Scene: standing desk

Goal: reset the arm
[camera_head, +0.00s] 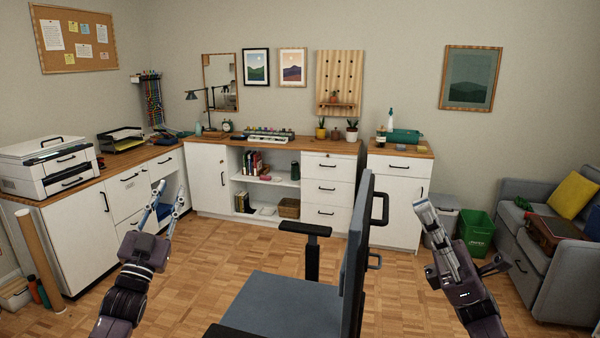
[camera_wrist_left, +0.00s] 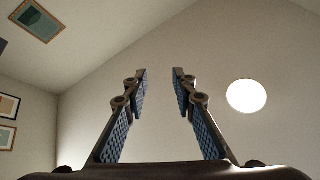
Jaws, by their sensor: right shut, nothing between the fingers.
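My left gripper (camera_head: 165,207) is at the left of the head view, raised above the floor in front of the white cabinets, with its fingers pointing up. Neither gripper touches any object.
An office chair (camera_head: 285,300) stands between my arms. White cabinets (camera_head: 208,180) with a wooden top line the back wall, and a printer (camera_head: 48,165) is at left. A green bin (camera_head: 474,233) and a grey sofa (camera_head: 520,265) are at right. Bare wooden floor shows around the chair.

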